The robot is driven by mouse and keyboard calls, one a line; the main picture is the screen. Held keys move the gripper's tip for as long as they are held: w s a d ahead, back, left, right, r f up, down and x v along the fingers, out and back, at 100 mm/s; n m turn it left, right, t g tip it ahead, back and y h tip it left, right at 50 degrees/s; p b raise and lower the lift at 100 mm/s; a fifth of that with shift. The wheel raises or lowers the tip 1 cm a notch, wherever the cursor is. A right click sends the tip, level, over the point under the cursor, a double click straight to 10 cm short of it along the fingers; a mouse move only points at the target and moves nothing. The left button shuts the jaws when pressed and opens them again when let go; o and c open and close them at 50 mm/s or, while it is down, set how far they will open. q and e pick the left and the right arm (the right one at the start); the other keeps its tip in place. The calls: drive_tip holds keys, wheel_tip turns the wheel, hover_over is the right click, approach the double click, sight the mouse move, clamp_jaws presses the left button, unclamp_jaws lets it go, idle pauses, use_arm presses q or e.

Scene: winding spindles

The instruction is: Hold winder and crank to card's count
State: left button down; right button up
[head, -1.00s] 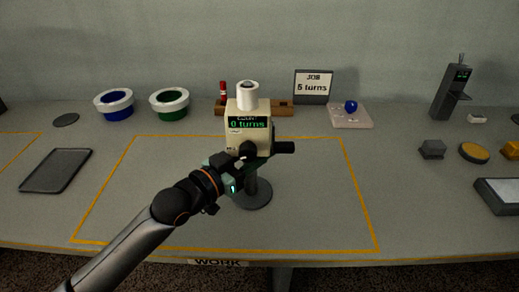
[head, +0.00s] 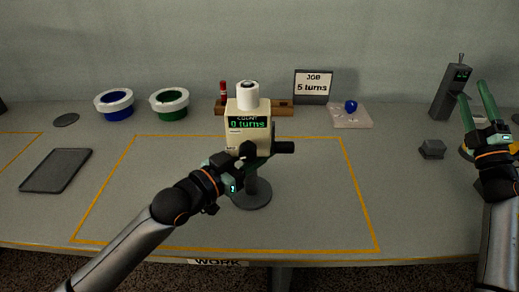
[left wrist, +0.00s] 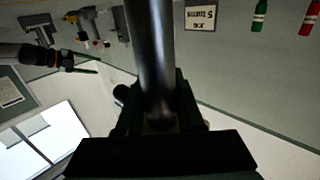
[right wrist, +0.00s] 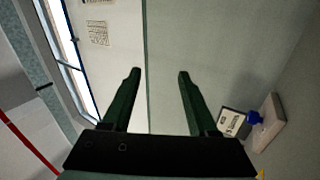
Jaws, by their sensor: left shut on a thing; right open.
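The cream winder (head: 247,127) stands upright on a round dark base inside the yellow outline, with a white spool (head: 248,95) on top. Its display (head: 248,123) reads 0 turns. A black crank handle (head: 283,147) sticks out on its right side. My left gripper (head: 246,168) is shut on the winder's post (left wrist: 158,60), just below the body. My right gripper (head: 479,108) is open and empty, raised over the right of the table, apart from the winder.
Blue (head: 116,104) and green (head: 170,104) rimmed pots stand at the back left. A dark tray (head: 56,170) lies left. A grey block (head: 432,149) and dark scanner-like device (head: 451,95) stand right.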

drive_tip(key=w+a+r+n+g+y, duration=0.1)
drive_tip(key=w+a+n+g+y, duration=0.15)
drive_tip(key=a+n+y, duration=0.9)
drive_tip(key=n+g+y, duration=0.6)
drive_tip(key=n+g, duration=1.6)
drive_tip(key=n, duration=0.5)
approach(290, 152)
drive_tip(key=a, duration=1)
drive_tip(key=shift+w, duration=0.4)
clamp_jaws()
